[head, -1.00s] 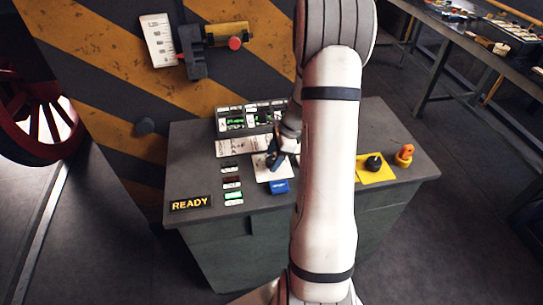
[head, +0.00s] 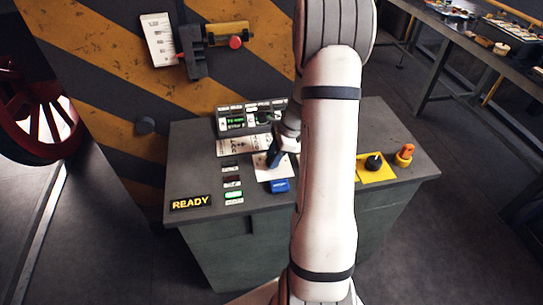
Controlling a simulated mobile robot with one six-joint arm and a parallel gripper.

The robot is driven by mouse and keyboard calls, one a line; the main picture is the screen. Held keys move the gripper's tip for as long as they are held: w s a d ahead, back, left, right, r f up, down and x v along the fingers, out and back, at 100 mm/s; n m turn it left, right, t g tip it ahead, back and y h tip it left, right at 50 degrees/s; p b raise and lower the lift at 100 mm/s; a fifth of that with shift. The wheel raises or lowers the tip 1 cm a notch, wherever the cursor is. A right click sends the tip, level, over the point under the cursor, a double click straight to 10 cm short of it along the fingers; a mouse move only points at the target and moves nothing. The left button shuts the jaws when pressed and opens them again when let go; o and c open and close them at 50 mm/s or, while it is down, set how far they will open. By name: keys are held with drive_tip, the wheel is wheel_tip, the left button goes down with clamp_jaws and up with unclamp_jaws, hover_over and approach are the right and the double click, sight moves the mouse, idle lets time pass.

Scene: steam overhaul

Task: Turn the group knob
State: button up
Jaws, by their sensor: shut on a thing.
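My gripper (head: 276,161) reaches down to a white plate (head: 263,174) on the grey control desk, mostly behind my own arm. Its dark jaws are shut on the group knob, which I take to be on this plate; the jaws hide the knob itself. A blue block or button (head: 279,185) sits just in front of the plate. A display panel (head: 237,121) with green lit readouts stands at the back of the desk.
The desk (head: 190,150) also carries a READY sign (head: 191,202), a column of small indicators (head: 233,184), a black knob (head: 374,161) on a yellow plate and an orange knob (head: 405,153). A red wheel (head: 38,120) stands at left.

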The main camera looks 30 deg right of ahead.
drive_tip(key=shift+w+d, duration=0.1)
drive_tip(key=shift+d, duration=0.05)
drive_tip(key=n+g, duration=0.1)
drive_tip(key=n, duration=0.2)
drive_tip(key=n+g, duration=0.1)
drive_tip(key=n, duration=0.1)
drive_tip(key=shift+w+d+n+b, duration=0.1)
drive_tip(key=shift+w+n+b, duration=0.1)
drive_tip(key=shift+n+b, duration=0.15)
drive_tip(key=n+g, duration=0.1)
drive_tip(key=n, duration=0.1)
drive_tip(key=n+g+h, duration=0.1)
drive_tip(key=n, duration=0.2)
drive_tip(key=shift+w+r+n+b, duration=0.1)
drive_tip(key=shift+w+n+b, duration=0.05)
drive_tip(key=shift+n+b, duration=0.2)
drive_tip(key=o, duration=0.8)
drive_tip(key=shift+w, duration=0.1)
drive_tip(key=shift+o, duration=0.9)
